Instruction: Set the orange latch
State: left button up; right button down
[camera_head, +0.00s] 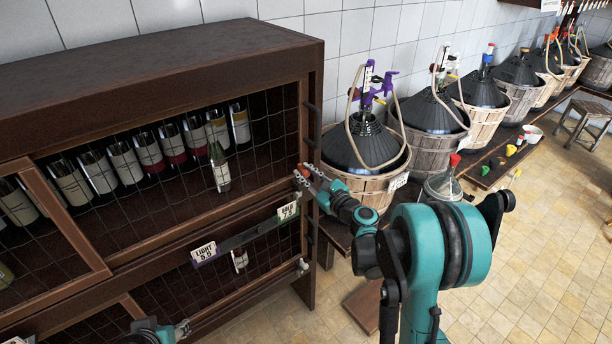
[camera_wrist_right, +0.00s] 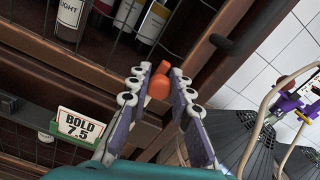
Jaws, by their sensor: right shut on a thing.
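The orange latch (camera_head: 303,172) sits on the right end of the wooden cabinet's middle rail, at the lower right corner of the upper mesh door.
The cabinet (camera_head: 150,60) holds several wine bottles behind mesh. A green "BOLD 7.5" sign (camera_head: 287,211) and a "LIGHT 5.5" sign (camera_head: 204,252) sit on its rail. Demijohns in baskets (camera_head: 372,190) line the bench right of the cabinet, close to my right arm. The tiled floor (camera_head: 530,250) is mostly clear.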

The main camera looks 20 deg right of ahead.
jog(key=c, duration=1.3)
grip_release()
jog(key=shift+r, duration=0.15)
jog(key=shift+c, duration=0.2)
jog(key=shift+d, duration=0.1)
jog(key=v, duration=1.2)
